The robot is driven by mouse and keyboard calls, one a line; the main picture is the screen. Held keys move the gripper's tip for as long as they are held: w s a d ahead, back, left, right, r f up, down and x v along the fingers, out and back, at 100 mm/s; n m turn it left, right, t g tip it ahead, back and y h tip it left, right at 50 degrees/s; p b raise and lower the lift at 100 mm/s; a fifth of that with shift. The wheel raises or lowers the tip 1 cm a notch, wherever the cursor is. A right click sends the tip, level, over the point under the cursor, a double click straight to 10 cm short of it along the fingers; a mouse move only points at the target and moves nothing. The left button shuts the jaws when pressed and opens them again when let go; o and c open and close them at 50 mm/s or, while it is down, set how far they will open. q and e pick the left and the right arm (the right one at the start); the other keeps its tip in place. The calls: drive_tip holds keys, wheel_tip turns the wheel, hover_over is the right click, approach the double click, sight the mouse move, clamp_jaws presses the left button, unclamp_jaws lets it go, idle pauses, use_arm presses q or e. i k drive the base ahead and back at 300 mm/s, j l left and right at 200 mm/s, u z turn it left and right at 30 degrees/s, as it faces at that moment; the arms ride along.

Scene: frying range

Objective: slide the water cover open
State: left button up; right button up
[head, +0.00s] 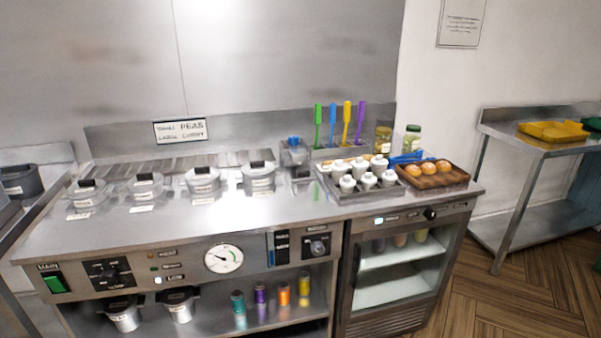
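No part is clearly labelled as the water cover. On the front panel a narrow blue strip (271,250) stands upright beside dark labelled plates (282,246) and a knob (318,246); I cannot tell whether the water cover is here. On the steel counter (235,215) a small grey container with a blue top (293,145) stands near the back. Several lidded grey pots (203,182) sit in a row on the counter. Neither of my grippers is in view.
A round gauge (223,258) and green main switch (54,284) are on the panel. The counter's front middle is clear. A side table (538,145) stands at right.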

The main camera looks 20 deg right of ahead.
sight(299, 173)
drive_tip(key=i+j, duration=0.15)
drive_tip(key=i, duration=0.35)
drive_tip(key=i+j+z, duration=0.1)
drive_tip(key=i, duration=0.35)
drive_tip(key=j, duration=0.1)
